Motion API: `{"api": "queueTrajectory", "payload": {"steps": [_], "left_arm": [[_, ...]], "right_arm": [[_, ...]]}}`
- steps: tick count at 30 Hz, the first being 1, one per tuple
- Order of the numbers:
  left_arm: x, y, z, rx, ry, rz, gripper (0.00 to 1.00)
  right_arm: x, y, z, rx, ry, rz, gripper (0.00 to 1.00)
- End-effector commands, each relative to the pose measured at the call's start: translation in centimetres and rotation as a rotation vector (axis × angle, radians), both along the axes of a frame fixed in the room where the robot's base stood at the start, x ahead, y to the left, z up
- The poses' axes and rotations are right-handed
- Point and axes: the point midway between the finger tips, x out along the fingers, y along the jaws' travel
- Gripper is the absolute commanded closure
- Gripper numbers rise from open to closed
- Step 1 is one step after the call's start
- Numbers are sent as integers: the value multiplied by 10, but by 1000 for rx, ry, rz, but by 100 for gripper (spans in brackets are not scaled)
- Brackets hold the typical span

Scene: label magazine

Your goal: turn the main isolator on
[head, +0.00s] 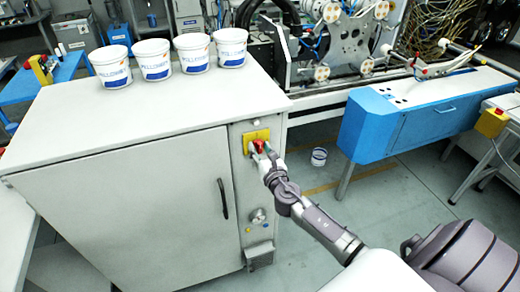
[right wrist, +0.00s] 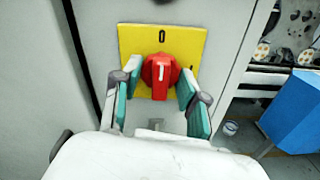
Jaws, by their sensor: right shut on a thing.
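The main isolator is a red rotary knob (right wrist: 161,76) on a yellow square plate (right wrist: 190,40), fixed to a grey cabinet. The plate has a 0 at its top and a small mark at its right. The knob's white line stands upright, towards the 0. In the head view the yellow plate (head: 257,135) is at the upper right of the cabinet front. My right gripper (right wrist: 158,84) has its green-lined fingers on both sides of the knob, shut on it. In the head view my right gripper (head: 263,152) partly hides the knob. My left gripper is not in view.
Several white tubs (head: 155,61) stand on the cabinet top (head: 170,105). The cabinet door has a black handle (head: 223,199). A round fitting (head: 258,216) sits below the isolator. A blue bench (head: 430,120) and a machine stand to the right. A small bucket (head: 319,157) is on the floor.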

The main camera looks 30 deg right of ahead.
Motion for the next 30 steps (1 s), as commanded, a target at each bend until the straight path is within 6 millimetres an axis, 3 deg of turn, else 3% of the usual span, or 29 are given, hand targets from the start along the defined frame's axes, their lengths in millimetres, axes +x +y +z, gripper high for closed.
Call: {"api": "queueTrajectory", "payload": {"steps": [11,30], "left_arm": [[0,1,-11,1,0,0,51],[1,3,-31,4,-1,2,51]], "right_arm": [[0,0,-1,198,-50,-1,92],[0,0,0,787,-191,-1,92]]}}
